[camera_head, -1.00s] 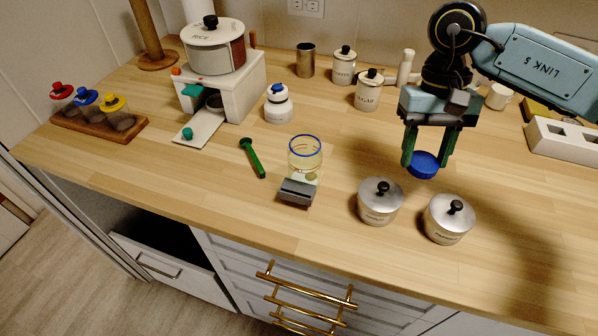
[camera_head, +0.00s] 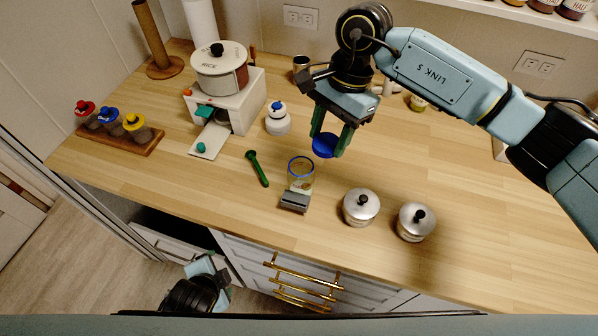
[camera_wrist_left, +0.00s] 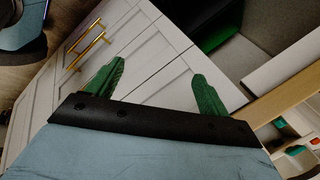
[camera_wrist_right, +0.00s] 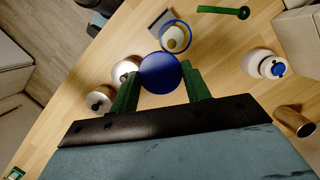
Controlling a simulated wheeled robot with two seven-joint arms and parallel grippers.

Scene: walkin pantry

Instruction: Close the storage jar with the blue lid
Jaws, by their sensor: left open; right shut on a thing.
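My left gripper (camera_wrist_left: 155,85) is open and empty, low in front of the cabinet fronts.
Two silver-lidded canisters (camera_head: 361,206) (camera_head: 416,221) stand right of the jar. A green spoon-like tool (camera_head: 257,168) lies to its left. A white bottle (camera_head: 278,118), a white dispenser (camera_head: 230,100) and a rack of colour-lidded jars (camera_head: 120,135) stand farther left.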

